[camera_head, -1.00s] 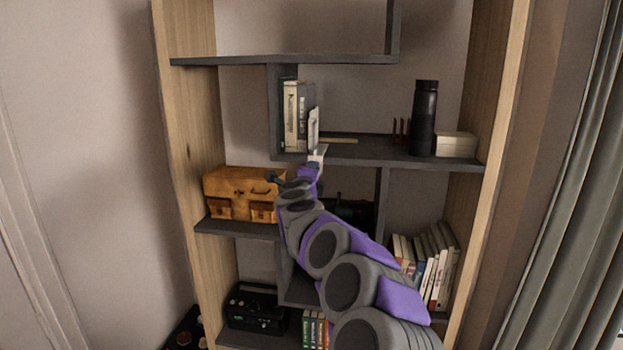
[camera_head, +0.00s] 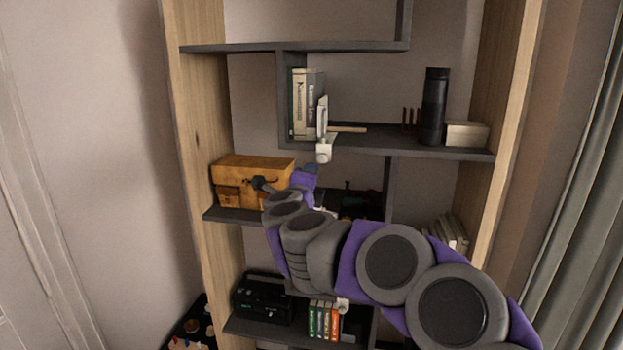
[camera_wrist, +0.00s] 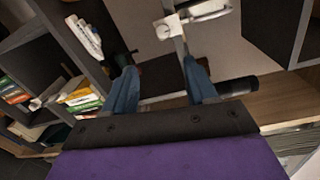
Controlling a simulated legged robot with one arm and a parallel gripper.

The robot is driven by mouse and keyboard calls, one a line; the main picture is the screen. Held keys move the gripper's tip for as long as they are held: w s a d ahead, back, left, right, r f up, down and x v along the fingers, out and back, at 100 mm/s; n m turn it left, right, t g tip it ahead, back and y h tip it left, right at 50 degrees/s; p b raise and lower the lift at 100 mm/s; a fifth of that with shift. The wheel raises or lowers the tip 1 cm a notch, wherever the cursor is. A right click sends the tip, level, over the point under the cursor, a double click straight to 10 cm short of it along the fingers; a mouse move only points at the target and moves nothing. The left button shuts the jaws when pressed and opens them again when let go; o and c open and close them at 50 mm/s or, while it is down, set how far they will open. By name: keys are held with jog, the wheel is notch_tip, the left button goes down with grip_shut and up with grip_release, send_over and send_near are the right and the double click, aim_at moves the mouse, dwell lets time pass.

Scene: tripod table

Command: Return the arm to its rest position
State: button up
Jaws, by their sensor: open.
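My arm (camera_head: 390,262), purple and grey, reaches from the lower right across the front of the shelf unit. It is bent and not folded away. My gripper (camera_head: 306,177) is in front of the middle shelves, below and apart from a white object (camera_head: 323,149) at the edge of the upper shelf. In the wrist view, my gripper (camera_wrist: 160,76) has its two blue fingers spread, with nothing held between them. The white object (camera_wrist: 168,27) shows beyond the fingertips there.
The shelf unit (camera_head: 199,110) stands close in front. A brown case (camera_head: 250,170) sits just left of my gripper. The upper shelf holds books (camera_head: 308,100), a black bottle (camera_head: 434,105) and a pale box (camera_head: 467,133). A curtain (camera_head: 590,190) hangs at right.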

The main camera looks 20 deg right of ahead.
jog(key=shift+s+a, duration=0.2)
jog(key=shift+s, duration=0.1)
jog(key=s+a+f+n+t+y+b, duration=0.1)
jog(key=s+a+n+y+b, duration=0.1)
jog(key=a+n+y, duration=0.6)
jog(key=s+a+n+t+y+b, duration=0.1)
jog(key=s+a+n+y+b, duration=0.25)
jog(key=a, duration=0.65)
jog(key=s+a+f+n+g+y, duration=0.4)
jog(key=s+a+f+n+g, duration=0.1)
jog(key=s+a+f+n, duration=0.45)
jog(key=s+d+f+n+g+b, duration=0.2)
jog(key=s+f+n+g, duration=0.15)
jog(key=s+f, duration=0.5)
jog(key=s+d+f+n+g+h+b, duration=0.1)
jog(key=s+d+f+g+h, duration=0.2)
jog(key=s+d+f+g, duration=0.2)
jog(key=s+d+f+n+g+h+b, duration=0.1)
jog(key=s+d+f+g, duration=0.4)
jog(key=s+f, duration=0.7)
jog(key=s+d+h+b, duration=0.1)
jog(key=s+d+h, duration=0.1)
jog(key=s, duration=0.5)
jog(key=shift+d+f, duration=0.2)
jog(key=shift+f, duration=0.05)
jog(key=shift+s, duration=0.1)
